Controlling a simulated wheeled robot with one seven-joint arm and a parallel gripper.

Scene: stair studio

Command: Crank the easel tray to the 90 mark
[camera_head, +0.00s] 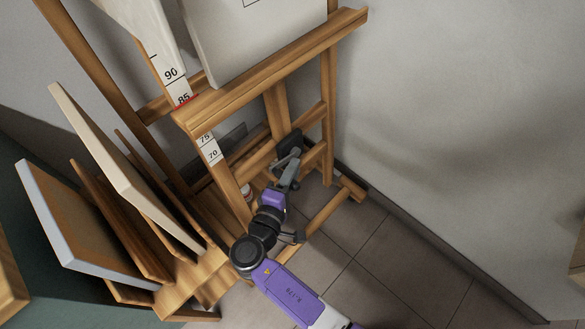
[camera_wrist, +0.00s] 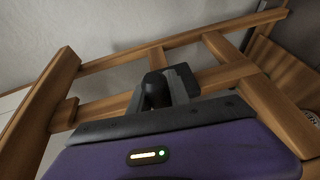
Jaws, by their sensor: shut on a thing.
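The wooden easel tray (camera_head: 270,68) runs across the easel and bears a pale canvas (camera_head: 260,35). A white scale strip (camera_head: 172,76) on the left upright shows 90, 85, 75 and 70. A red pointer line (camera_head: 187,101) at the tray's left end lies at or just below the 85 mark, under 90. My gripper (camera_head: 287,157) is low at the easel's middle, shut on the dark crank handle (camera_wrist: 154,88). The black knob sits between the fingers in the wrist view. A dark crank part (camera_head: 291,141) shows behind the fingers in the head view; my gripper hides much of the crank.
Several canvases and panels (camera_head: 115,160) lean in a wooden rack (camera_head: 190,285) at the left, close to my arm. A grey wall (camera_head: 450,90) stands behind and to the right. The tiled floor (camera_head: 385,260) at the lower right is clear.

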